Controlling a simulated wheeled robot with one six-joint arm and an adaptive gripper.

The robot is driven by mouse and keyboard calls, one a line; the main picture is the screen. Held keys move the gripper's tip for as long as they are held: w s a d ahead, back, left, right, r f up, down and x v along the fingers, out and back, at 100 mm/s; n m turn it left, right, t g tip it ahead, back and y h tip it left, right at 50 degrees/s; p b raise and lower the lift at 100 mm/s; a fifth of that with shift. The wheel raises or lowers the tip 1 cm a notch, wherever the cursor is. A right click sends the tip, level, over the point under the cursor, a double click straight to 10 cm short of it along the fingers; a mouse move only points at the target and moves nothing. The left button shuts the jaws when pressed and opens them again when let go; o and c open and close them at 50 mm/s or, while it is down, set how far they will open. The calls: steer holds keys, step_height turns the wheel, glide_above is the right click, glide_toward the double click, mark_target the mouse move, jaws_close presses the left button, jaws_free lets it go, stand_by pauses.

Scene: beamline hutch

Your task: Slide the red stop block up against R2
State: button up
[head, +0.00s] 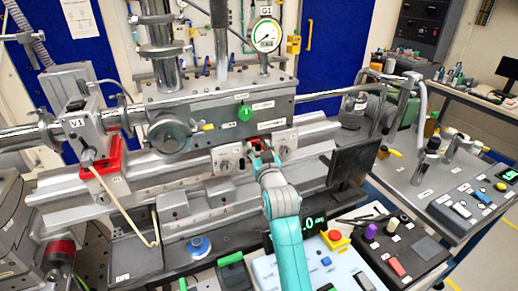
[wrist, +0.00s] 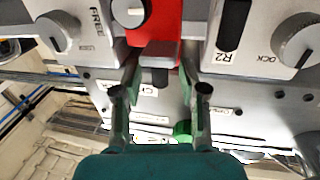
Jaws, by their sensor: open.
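The red stop block (wrist: 168,22) sits on the rail in the wrist view, between two white-faced blocks, with a grey tab (wrist: 152,54) facing me. The R2 block (wrist: 240,30) is on its right there, with a narrow gap between them. In the head view the red block (head: 256,143) is small and partly hidden by my gripper (head: 262,158). My gripper (wrist: 162,88) is open, its fingers apart on either side of the tab, holding nothing. I cannot tell whether a finger touches the tab.
The FREE block (wrist: 75,32) is close on the red block's other side. A dark monitor (head: 354,162) stands right of my arm. A red V1 bracket (head: 103,160) and a gauge (head: 264,36) are farther off. Control boxes fill the front right.

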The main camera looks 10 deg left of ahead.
jaws_close()
steer(key=shift+s+a, duration=0.75)
steer(key=shift+a, duration=0.35)
jaws_free()
